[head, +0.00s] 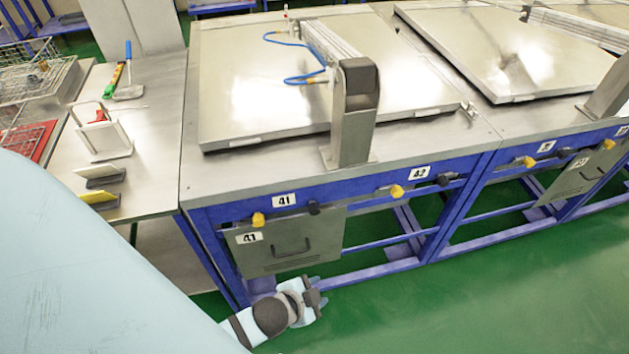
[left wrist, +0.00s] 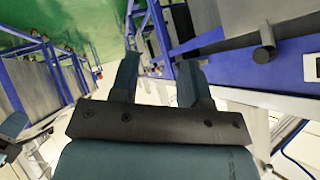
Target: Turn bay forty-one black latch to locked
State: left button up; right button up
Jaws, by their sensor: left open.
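The bay forty-one black latch (head: 313,208) is a small dark knob on the blue front rail, just right of the upper "41" label (head: 285,200). A dark knob (left wrist: 264,45) on a blue rail shows at the upper right of the left wrist view. My left gripper (head: 314,293) is below the grey "41" panel in the head view, low and well apart from the latch. In the left wrist view its two dark fingers (left wrist: 160,75) are spread with nothing between them. My right gripper is not in view.
A yellow knob (head: 258,219) sits left of the black latch. The grey panel (head: 290,246) with a handle hangs under the rail. A metal lid (head: 250,95) lies on the bench, with a grey post (head: 352,125) near its front. Green floor (head: 450,300) is open in front.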

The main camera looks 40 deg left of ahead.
aim_at(313, 207)
jog(key=i+l, duration=0.15)
jog(key=l, duration=0.15)
jog(key=i+l, duration=0.15)
jog(key=l, duration=0.2)
jog(key=i+l+u, duration=0.1)
jog(key=l, duration=0.25)
jog(key=i+l+u, duration=0.1)
jog(key=l, duration=0.25)
jog(key=i+l+u, duration=0.1)
jog(key=i+l, duration=0.15)
jog(key=l+u, duration=0.15)
jog(key=u, duration=0.75)
